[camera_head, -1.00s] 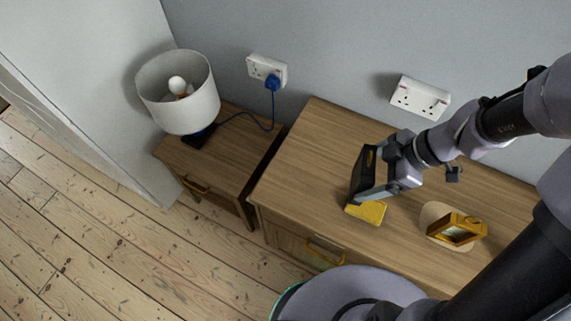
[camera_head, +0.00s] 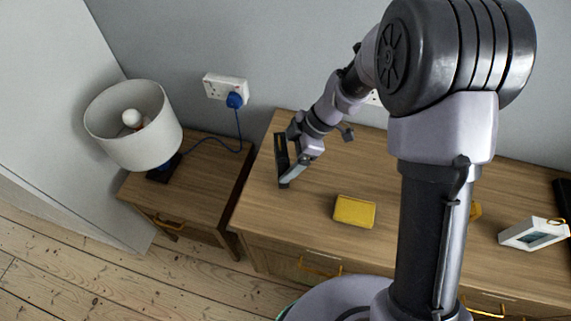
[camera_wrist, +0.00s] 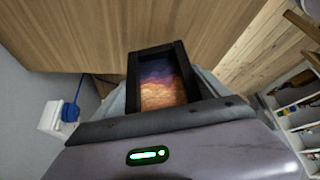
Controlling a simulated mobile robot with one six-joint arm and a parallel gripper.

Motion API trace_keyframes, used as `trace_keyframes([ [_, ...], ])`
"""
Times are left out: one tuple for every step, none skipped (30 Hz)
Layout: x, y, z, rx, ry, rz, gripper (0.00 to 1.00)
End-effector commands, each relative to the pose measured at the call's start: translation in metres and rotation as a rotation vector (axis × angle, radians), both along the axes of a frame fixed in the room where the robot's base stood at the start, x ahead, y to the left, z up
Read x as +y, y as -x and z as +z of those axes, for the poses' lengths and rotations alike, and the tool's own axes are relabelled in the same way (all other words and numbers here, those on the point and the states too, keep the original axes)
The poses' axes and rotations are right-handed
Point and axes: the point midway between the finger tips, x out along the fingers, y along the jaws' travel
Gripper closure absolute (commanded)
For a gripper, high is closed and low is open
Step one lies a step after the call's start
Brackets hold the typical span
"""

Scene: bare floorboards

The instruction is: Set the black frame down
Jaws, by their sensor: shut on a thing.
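The black frame (camera_head: 281,153) is in my gripper (camera_head: 290,174) above the left end of the wooden dresser top (camera_head: 310,207). In the head view it is seen nearly edge-on, and I cannot tell whether its lower end touches the top. In the wrist view the black frame (camera_wrist: 133,80) shows a picture of orange and purple clouds. My gripper is shut on it; the fingers are mostly hidden in the wrist view.
A yellow block (camera_head: 355,211) lies on the dresser right of my gripper. A white frame (camera_head: 533,234) stands at the far right. A lamp (camera_head: 133,125) stands on the lower nightstand (camera_head: 208,182). A blue plug (camera_head: 235,100) sits in the wall socket. My arm hides part of the dresser.

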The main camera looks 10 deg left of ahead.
Motion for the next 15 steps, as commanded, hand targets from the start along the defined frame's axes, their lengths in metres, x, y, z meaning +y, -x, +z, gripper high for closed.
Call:
trace_keyframes([
  [-0.001,0.001,-0.018,0.005,0.001,-0.001,0.65],
  [-0.001,0.001,-0.024,0.004,0.001,-0.002,0.65],
  [-0.001,0.001,-0.028,0.004,0.0,-0.001,0.65],
  [-0.001,0.001,-0.029,0.003,0.001,-0.001,0.65],
  [-0.001,0.001,-0.028,0.003,0.001,-0.001,0.65],
  [-0.001,0.001,-0.026,0.001,0.0,0.0,0.65],
  [-0.001,0.001,-0.026,0.001,0.0,0.0,0.65],
  [-0.001,0.001,-0.026,0.002,0.0,-0.001,0.65],
  [-0.001,0.001,-0.026,0.002,0.0,-0.001,0.65],
  [-0.001,0.001,-0.026,0.002,0.0,-0.001,0.65],
  [-0.001,0.001,-0.027,0.002,0.0,-0.001,0.65],
  [-0.001,0.001,-0.028,0.002,0.0,-0.001,0.65],
  [-0.001,0.001,-0.029,0.002,0.0,-0.001,0.65],
  [-0.001,0.001,-0.029,0.002,0.0,-0.001,0.65],
  [-0.001,0.001,-0.029,0.002,0.0,-0.001,0.09],
])
